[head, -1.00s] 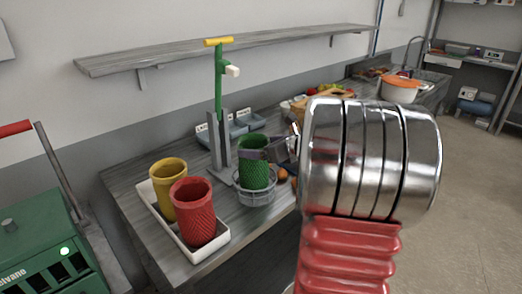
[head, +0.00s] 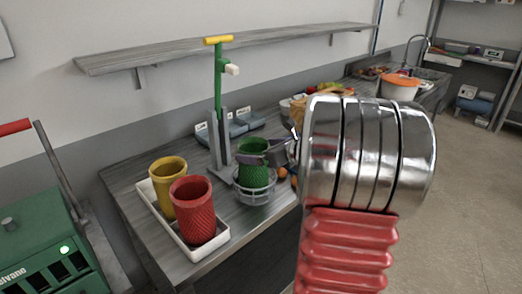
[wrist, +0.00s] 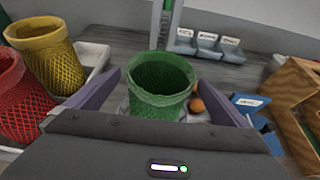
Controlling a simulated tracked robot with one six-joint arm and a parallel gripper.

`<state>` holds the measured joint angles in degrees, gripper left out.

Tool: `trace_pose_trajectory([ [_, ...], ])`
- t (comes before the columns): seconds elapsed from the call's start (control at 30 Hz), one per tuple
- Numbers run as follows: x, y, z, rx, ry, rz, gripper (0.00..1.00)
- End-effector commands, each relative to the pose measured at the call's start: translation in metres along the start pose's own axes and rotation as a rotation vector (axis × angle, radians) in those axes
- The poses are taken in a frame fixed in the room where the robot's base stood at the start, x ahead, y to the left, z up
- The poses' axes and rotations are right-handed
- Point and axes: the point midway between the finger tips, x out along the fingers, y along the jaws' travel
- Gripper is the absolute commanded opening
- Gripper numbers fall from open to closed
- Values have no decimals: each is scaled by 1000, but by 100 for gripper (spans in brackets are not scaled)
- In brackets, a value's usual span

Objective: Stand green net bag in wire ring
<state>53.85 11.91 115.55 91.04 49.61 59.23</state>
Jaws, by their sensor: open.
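The green net bag (head: 254,176) stands upright inside the wire ring (head: 256,198) on the bench, its open mouth facing up. In the wrist view the bag (wrist: 161,84) is between the two spread fingers of my gripper (wrist: 160,82), with a gap visible on the right. In the head view my gripper (head: 265,156) is open around the bag's upper part, above the ring. Only small parts of the wire ring (wrist: 124,108) show in the wrist view; the bag and my gripper hide the rest.
A yellow net bag (head: 168,190) and a red net bag (head: 192,212) stand in a white tray (head: 216,240) to the left. A green post stand (head: 219,95) rises behind the ring. Orange fruit (head: 282,173) lies close on the right. Labelled grey bins (head: 240,125) stand behind.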

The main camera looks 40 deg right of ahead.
Motion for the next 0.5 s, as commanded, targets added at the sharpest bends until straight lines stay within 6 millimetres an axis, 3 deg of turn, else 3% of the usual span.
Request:
trace_pose_trajectory([
  [0.27,-2,0,6,-2,-1,0,100],
  [0.5,-32,-1,5,0,0,-3,100],
])
